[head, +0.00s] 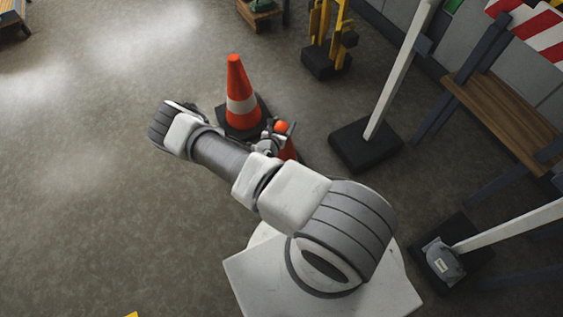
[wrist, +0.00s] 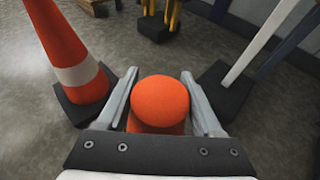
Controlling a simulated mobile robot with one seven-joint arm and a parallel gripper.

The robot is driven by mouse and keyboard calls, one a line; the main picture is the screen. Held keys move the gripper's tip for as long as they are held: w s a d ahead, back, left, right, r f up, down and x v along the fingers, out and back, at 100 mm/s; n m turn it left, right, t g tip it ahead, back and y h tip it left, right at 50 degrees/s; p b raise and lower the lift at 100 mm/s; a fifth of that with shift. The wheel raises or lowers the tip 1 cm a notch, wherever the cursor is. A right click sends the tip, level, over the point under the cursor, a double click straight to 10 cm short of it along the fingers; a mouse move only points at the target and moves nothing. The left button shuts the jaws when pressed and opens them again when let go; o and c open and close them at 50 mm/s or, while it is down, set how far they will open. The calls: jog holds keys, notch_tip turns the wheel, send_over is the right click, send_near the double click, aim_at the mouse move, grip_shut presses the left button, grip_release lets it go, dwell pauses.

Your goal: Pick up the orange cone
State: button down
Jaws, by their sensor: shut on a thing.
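An orange cone with a rounded top (wrist: 160,102) sits between the two fingers of my gripper (wrist: 160,85) in the wrist view. My gripper is shut on it near its top. In the head view the top of this cone (head: 281,127) shows just past my gripper (head: 274,134), and most of it is hidden by my arm. A taller orange cone with a white band (head: 236,92) stands upright on a black base just behind. It also shows at the left of the wrist view (wrist: 68,50), apart from my fingers.
A white post on a black base (head: 364,145) stands to the right. Yellow posts on a dark base (head: 325,62) stand farther back. A wooden bench-like barrier (head: 510,105) and a grey weight (head: 441,262) are at the right. The floor at the left is clear.

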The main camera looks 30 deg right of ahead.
notch_tip(320, 180, up, 10)
jog(key=p, duration=0.4)
jog(key=shift+w+r, duration=0.1)
jog(key=shift+r, duration=0.05)
